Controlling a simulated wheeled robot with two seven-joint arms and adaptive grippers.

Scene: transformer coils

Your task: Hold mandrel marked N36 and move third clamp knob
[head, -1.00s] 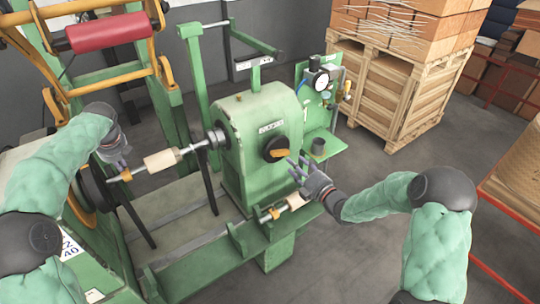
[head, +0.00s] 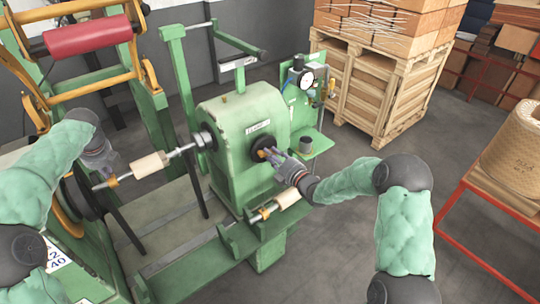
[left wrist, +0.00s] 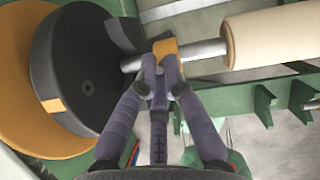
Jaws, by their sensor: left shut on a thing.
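A pale wooden mandrel (head: 150,165) sits on a metal shaft in front of the green winding machine (head: 245,125); it also shows in the left wrist view (left wrist: 275,36). No N36 mark is readable. An orange clamp piece (left wrist: 165,48) sits on the shaft near the black disc (left wrist: 85,75). My left gripper (left wrist: 161,66) is shut on this orange clamp piece, left of the wood.
A second wooden mandrel (head: 288,198) with an orange piece lies on the green front rail (head: 190,265), just below my right gripper. A pressure gauge (head: 307,79) is behind the machine. A crate pallet (head: 375,95) and a red-edged table (head: 475,185) stand at right. Open floor lies between.

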